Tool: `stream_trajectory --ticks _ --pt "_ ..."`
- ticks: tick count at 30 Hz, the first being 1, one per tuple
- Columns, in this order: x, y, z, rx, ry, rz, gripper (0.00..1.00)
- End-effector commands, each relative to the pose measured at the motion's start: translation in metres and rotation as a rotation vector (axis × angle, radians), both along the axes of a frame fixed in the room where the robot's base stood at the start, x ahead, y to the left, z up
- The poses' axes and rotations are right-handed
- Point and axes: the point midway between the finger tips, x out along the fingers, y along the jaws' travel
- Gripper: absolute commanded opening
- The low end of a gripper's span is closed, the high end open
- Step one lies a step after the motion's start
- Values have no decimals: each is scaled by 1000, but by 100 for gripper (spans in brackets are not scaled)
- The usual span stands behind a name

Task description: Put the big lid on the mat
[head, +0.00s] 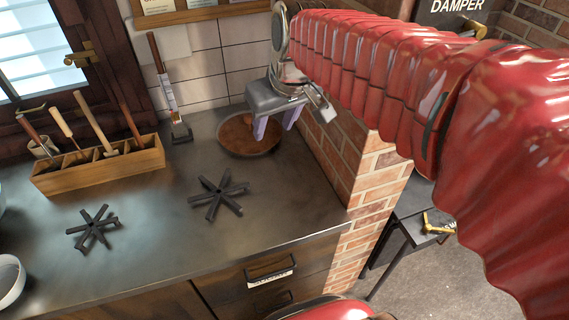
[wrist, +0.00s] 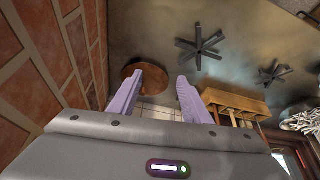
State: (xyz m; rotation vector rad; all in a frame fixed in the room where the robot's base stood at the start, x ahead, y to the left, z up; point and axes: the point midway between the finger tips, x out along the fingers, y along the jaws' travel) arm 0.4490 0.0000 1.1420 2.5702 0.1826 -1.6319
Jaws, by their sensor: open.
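A round brown disc (head: 236,136) with a darker rim lies on the dark counter by the brick wall; it also shows in the wrist view (wrist: 133,72). In the head view, the gripper covers part of the disc.
Two black star-shaped trivets, one larger (head: 218,194) and one smaller (head: 92,228), lie bare on the counter. A wooden tool box (head: 100,170) stands at the back left. A brush (head: 179,130) leans on the tiles. The brick wall (head: 335,150) rises close to the gripper's right.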

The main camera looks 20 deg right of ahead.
Motion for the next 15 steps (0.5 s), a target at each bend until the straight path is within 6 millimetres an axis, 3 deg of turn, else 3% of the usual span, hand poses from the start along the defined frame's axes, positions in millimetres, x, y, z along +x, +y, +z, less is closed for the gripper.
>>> stream_trajectory --ticks 3,15 --pt "-32 1 -4 2 -11 -26 44" --pt "-126 1 -41 13 -44 -120 44"
